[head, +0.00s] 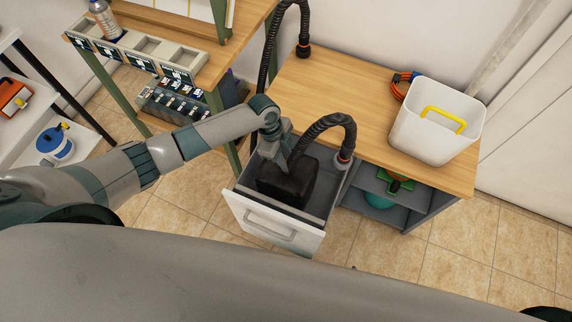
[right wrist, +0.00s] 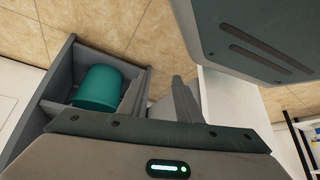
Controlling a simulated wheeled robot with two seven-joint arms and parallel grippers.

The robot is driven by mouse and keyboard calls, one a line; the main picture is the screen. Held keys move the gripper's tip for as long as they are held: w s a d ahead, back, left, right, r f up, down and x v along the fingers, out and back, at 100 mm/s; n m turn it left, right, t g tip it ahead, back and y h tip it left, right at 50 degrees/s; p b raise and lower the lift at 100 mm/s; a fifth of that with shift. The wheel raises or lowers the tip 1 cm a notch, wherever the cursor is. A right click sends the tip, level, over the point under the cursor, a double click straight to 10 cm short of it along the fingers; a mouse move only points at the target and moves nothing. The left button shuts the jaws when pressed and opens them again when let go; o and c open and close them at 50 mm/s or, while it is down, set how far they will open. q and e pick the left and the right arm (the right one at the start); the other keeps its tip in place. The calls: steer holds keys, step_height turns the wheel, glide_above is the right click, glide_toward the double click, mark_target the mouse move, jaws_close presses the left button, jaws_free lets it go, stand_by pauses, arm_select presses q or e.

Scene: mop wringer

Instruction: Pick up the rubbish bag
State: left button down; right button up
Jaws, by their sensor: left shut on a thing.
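The rubbish bag appears to be the black, boxy bundle (head: 288,183) inside the open drawer (head: 268,229) in the head view. My left gripper (head: 289,161) reaches down into the drawer and is shut on the bag's top. Its fingertips are small and partly hidden against the dark bag. The bag is still within the drawer walls; whether it touches the drawer floor I cannot tell. My right gripper (right wrist: 158,98) shows only in the right wrist view, with its two fingers apart and nothing seen between them.
A ribbed black hose (head: 330,122) arches beside the drawer. A white bin with a yellow handle (head: 430,130) stands on the wooden worktop (head: 350,85). A teal bucket sits on the low shelf, seen in the right wrist view (right wrist: 98,88). A bench with trays (head: 150,45) stands left.

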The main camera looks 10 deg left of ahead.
arm_select(q)
step_height(320, 180, up, 4)
steer(key=shift+f, duration=0.2)
steer(key=shift+r, duration=0.45)
arm_select(e)
steer(key=shift+w+a+r, duration=0.3)
steer(key=shift+w+r, duration=0.05)
steer(key=shift+w, duration=0.3)
steer(key=shift+s+f, duration=0.1)
steer(key=shift+s, duration=0.1)
